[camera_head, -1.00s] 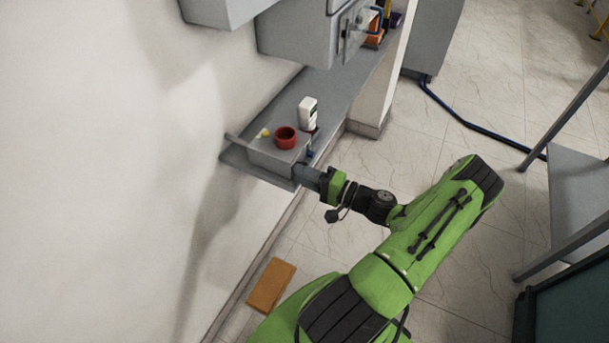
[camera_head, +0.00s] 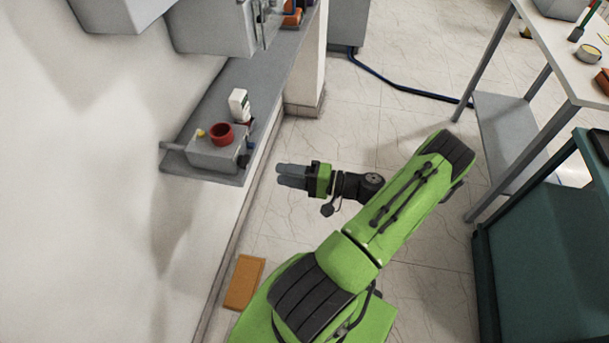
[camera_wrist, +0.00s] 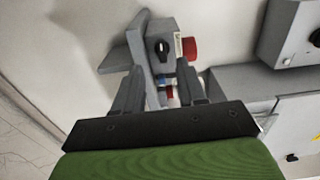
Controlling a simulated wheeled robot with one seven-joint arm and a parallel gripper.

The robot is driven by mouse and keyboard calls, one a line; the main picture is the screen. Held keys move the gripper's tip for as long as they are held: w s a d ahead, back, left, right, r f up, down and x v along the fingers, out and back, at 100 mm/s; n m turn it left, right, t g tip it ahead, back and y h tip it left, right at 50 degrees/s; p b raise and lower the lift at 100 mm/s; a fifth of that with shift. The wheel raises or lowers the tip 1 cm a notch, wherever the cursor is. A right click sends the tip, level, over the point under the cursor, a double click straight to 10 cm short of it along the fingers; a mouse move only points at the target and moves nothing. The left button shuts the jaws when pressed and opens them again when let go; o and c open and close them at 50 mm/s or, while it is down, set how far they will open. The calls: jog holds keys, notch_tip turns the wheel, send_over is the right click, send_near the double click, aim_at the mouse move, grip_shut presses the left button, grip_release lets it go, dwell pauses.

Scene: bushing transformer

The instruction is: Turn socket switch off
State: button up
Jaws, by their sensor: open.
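A grey socket box (camera_head: 214,155) sits on the grey ledge by the wall, with a red round part (camera_head: 221,134) on top. In the wrist view, the box (camera_wrist: 140,38) shows a black rotary switch (camera_wrist: 162,47) with a pale pointer mark, and the red part (camera_wrist: 189,48) at its right. A small blue part (camera_wrist: 162,82) shows below the switch. My gripper (camera_head: 281,175) is apart from the box, to its right in the head view. Its two fingers are open and empty, also in the wrist view (camera_wrist: 162,82), with the switch framed above and between them.
A white device (camera_head: 240,105) stands behind the box on the ledge (camera_head: 225,82). Grey cabinets (camera_head: 212,25) hang above. An orange-brown block (camera_head: 243,282) lies on the floor. A table (camera_head: 575,60) and a teal cabinet (camera_head: 545,235) stand at right. The floor around my gripper is clear.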

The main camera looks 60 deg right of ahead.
jog(key=v, duration=0.5)
jog(key=shift+s+d, duration=0.1)
jog(key=shift+s, duration=0.15)
jog(key=w+a+r+n+g+p, duration=0.1)
jog(key=w+a+r+n+g, duration=0.4)
jog(key=a+g, duration=0.25)
jog(key=w+a+r+n+g, duration=0.45)
jog(key=a+r+g, duration=0.2)
jog(key=a, duration=0.25)
jog(key=s+a+r+n+t+h+p, duration=0.1)
jog(key=s+a+r+n+h, duration=0.3)
jog(key=s+a+r, duration=0.5)
notch_tip(320, 180, up, 3)
jog(key=shift+s+a+f+t+h, duration=0.15)
jog(key=shift+s+a+t+h, duration=0.15)
jog(key=shift+a+t+h, duration=0.45)
